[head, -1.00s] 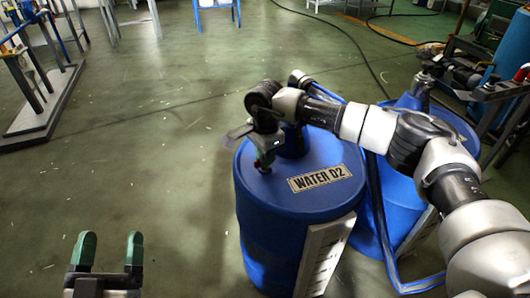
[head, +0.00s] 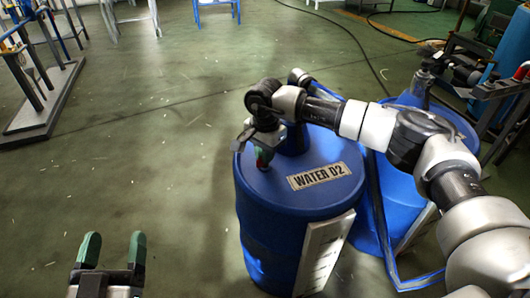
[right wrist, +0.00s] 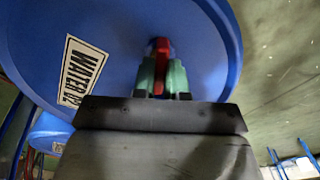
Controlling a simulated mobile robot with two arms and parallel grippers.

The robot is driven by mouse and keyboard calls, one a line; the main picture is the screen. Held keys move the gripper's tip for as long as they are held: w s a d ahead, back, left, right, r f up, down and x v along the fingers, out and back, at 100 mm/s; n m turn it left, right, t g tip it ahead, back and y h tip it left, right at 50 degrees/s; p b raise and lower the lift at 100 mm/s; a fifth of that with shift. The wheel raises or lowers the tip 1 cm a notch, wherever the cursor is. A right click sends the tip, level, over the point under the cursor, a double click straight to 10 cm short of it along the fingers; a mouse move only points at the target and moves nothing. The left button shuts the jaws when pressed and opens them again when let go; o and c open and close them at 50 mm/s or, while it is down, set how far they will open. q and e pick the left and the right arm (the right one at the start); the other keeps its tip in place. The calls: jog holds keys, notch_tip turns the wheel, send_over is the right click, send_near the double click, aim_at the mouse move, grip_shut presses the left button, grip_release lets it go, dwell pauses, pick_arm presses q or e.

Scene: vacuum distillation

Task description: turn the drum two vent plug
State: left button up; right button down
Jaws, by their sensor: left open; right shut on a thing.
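The blue drum labelled WATER D2 (head: 290,225) stands upright in the middle of the head view. Its red vent plug (head: 263,162) sits on the lid near the left edge, mostly hidden by my right gripper (head: 264,155). In the right wrist view the red plug (right wrist: 161,50) stands between the green fingertips of my right gripper (right wrist: 162,75), which is shut on it. My left gripper (head: 113,250) is open and empty, with green fingers, above the floor at the lower left.
A second blue drum (head: 405,190) stands just right and behind, with a blue frame (head: 383,230) between them. A white panel (head: 322,255) leans on the front drum. The floor (head: 140,150) to the left is clear.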

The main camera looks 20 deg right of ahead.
jog(key=c, duration=1.2)
grip_release()
jog(key=shift+o, duration=0.2)
jog(key=shift+r, duration=0.15)
jog(key=shift+r, duration=0.35)
pick_arm(q)
notch_tip(320, 180, down, 8)
jog(key=s+a+g+y+p, duration=0.1)
jog(key=g+y+p, duration=0.1)
jog(key=g, duration=0.5)
jog(key=shift+s+a+r+p, duration=0.15)
jog(key=shift+s+a+p, duration=0.05)
jog(key=shift+a+p, duration=0.2)
pick_arm(e)
notch_tip(320, 180, up, 10)
jog(key=shift+f, duration=0.1)
